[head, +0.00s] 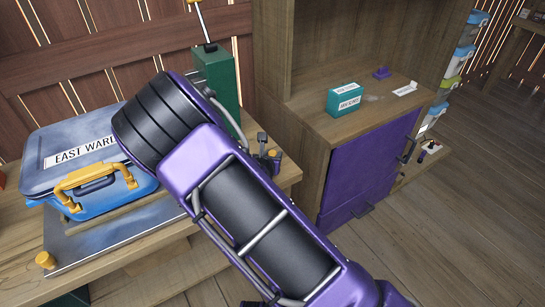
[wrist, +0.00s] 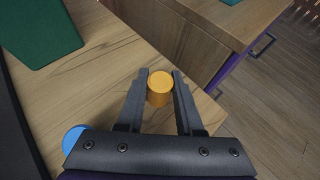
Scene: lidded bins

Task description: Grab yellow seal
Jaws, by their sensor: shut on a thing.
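The yellow seal (wrist: 160,86) is a small orange-yellow cylinder with a round flat top. In the wrist view it sits between the two dark fingers of my gripper (wrist: 160,90), which are shut on it near their tips. It is over the wooden table's right edge area; I cannot tell whether it still touches the tabletop. In the head view the seal (head: 272,153) shows as a small orange spot beside my gripper (head: 266,155), mostly hidden behind my arm.
A blue case (head: 60,140) labelled "EAST WARD" with a yellow handle lies on the grey plate (head: 110,240). A green box (head: 218,80) stands behind my arm. A blue disc (wrist: 75,138) is left of my gripper. A cabinet with a purple door (head: 365,175) stands right, bearing a teal box (head: 345,99).

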